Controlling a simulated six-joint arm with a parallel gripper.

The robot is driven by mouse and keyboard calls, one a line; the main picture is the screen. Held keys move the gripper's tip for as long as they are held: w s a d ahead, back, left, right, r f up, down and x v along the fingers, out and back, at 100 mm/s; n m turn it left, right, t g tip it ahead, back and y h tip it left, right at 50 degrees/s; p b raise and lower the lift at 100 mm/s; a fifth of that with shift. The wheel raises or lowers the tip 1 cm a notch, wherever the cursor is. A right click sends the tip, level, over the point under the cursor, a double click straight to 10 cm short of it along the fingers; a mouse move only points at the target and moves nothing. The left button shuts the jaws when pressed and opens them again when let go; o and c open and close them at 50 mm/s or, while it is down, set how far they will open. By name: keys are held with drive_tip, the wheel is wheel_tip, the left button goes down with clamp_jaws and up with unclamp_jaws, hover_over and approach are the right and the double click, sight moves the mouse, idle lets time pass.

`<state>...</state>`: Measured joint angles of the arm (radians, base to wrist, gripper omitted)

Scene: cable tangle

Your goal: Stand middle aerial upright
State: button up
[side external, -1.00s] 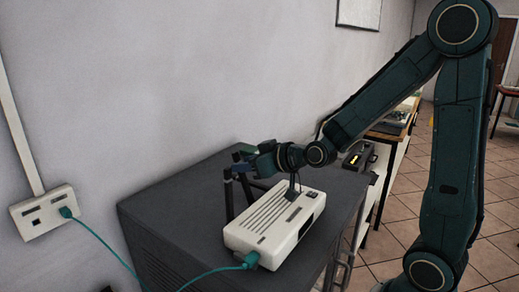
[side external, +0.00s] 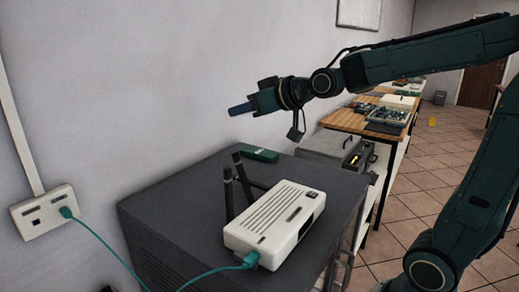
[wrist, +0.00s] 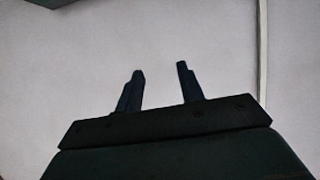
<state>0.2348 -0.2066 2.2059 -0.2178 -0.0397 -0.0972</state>
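The white router (side external: 275,219) sits on the dark grey cabinet in the side view, with black aerials along its back edge. One aerial (side external: 228,192) stands nearly upright. Another aerial (side external: 242,178) rises beside it, leaning a little left. A short dark piece (side external: 260,185) lies low behind the router, perhaps a third aerial; most of it is hidden. My gripper (side external: 238,109) is above the router and aerials, pointing left toward the wall, touching nothing. In the wrist view my gripper (wrist: 160,72) has its two fingers apart, with only pale wall between them.
A teal cable (side external: 100,247) runs from the wall socket (side external: 45,213) to the router's front. A green box (side external: 260,154) lies at the back of the cabinet top (side external: 180,190). Wooden benches (side external: 350,119) stand behind. The air around my gripper is clear.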

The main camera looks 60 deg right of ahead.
drive_tip(key=shift+r, duration=2.35)
drive_tip(key=shift+w, duration=0.1)
drive_tip(key=g, duration=1.4)
hover_over(241, 166)
wheel_tip(241, 166, down, 7)
drive_tip(key=shift+r, duration=0.15)
drive_tip(key=shift+f, duration=6.9)
